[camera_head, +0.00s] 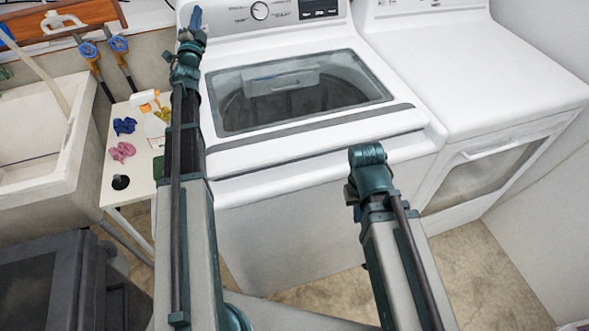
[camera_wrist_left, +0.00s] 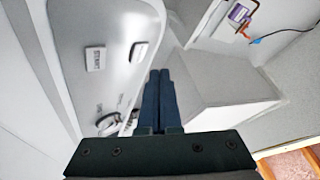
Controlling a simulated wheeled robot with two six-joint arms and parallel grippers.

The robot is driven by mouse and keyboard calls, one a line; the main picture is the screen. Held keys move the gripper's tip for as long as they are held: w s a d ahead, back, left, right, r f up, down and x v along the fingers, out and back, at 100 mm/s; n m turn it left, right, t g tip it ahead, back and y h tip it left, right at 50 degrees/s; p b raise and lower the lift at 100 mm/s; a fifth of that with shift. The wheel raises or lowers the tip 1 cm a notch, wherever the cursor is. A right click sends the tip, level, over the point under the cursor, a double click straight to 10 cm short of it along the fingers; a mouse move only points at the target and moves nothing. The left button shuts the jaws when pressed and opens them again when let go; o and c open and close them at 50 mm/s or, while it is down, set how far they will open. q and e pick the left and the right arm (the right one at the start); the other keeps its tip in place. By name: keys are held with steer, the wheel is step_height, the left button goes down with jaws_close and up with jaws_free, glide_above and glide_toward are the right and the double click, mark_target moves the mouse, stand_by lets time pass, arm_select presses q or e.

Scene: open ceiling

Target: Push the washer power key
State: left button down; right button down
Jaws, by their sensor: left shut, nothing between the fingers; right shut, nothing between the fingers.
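The white washer (camera_head: 330,150) stands in the middle of the head view, its dark-windowed lid down. Its control panel (camera_head: 228,17) runs along the back, with a round knob (camera_head: 260,11) and a dark display (camera_head: 318,8). In the left wrist view the tilted panel (camera_wrist_left: 75,25) shows two raised rectangular keys, one (camera_wrist_left: 95,58) with blurred lettering and a smaller one (camera_wrist_left: 138,50). I cannot tell which is power. My left gripper (camera_head: 195,18) is shut and empty by the panel's left end; its fingers (camera_wrist_left: 160,72) appear beside the smaller key, contact unclear.
A white dryer (camera_head: 470,75) stands right of the washer. At left are a sink (camera_head: 35,150) and a small white table (camera_head: 115,185) with a spray bottle (camera_head: 155,125) and cloths. Blue-handled valves (camera_head: 88,50) are near my left arm. The floor (camera_head: 490,275) in front of the dryer is clear.

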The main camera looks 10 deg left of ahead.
arm_select(q)
steer(key=s, duration=0.1)
steer(key=s+d+r, duration=0.1)
steer(key=s+d+p, duration=0.1)
steer(key=shift+s+r, duration=0.2)
steer(key=shift+r, duration=0.05)
stand_by(0.4)
